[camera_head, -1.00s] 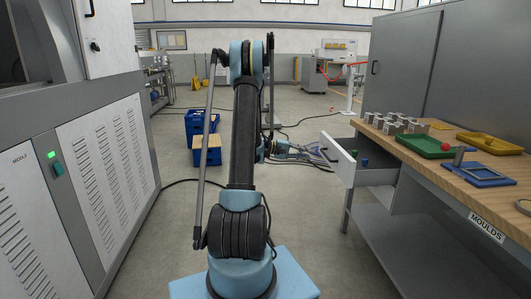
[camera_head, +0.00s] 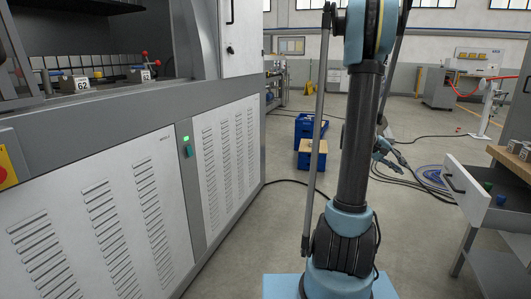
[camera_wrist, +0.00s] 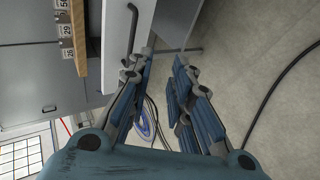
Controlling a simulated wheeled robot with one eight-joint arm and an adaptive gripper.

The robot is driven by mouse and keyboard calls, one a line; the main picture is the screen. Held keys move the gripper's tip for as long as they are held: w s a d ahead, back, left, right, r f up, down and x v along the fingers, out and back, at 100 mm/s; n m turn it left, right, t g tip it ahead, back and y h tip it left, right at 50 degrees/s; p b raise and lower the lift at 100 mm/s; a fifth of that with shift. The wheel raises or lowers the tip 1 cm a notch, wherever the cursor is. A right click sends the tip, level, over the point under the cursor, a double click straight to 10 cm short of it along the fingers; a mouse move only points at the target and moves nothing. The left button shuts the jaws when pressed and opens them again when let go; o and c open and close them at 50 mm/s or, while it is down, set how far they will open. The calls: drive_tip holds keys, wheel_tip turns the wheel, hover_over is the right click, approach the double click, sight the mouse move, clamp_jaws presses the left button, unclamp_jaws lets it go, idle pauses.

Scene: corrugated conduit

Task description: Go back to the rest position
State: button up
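My gripper (camera_wrist: 162,65) shows in the wrist view with its two blue-padded fingers apart and nothing between them. In the head view it shows small (camera_head: 392,160), low behind my upright arm and to the left of the open drawer (camera_head: 466,190). In the wrist view the drawer front with its dark handle (camera_wrist: 131,30) is just left of the fingertips. I cannot tell how close they are in depth. A green piece (camera_head: 488,186) and a blue piece (camera_head: 500,199) are in the drawer.
The workbench (camera_head: 508,160) stands at the right edge. A large grey machine (camera_head: 110,210) with numbered blocks (camera_head: 75,84) fills the left. Blue crates (camera_head: 306,128) stand on the floor behind my arm. A coiled blue hose (camera_head: 432,177) and black cables lie on the floor.

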drive_tip(key=s+a+n+t+y, duration=0.1)
drive_tip(key=s+a+y, duration=0.3)
drive_tip(key=a, duration=0.5)
drive_tip(key=s+a+t+y, duration=0.1)
drive_tip(key=s+a+t, duration=0.1)
drive_tip(key=s+a, duration=0.65)
drive_tip(key=s+a+f+n+y, duration=0.1)
drive_tip(key=s+a+f+y, duration=0.2)
drive_tip(key=s+a, duration=0.3)
drive_tip(key=s+a+f+t+y, duration=0.1)
drive_tip(key=s+a+f+y, duration=0.2)
drive_tip(key=a, duration=0.9)
drive_tip(key=s+f, duration=0.1)
drive_tip(key=s, duration=0.2)
drive_tip(key=shift+s+a+n, duration=0.3)
drive_tip(key=shift+a+n, duration=0.1)
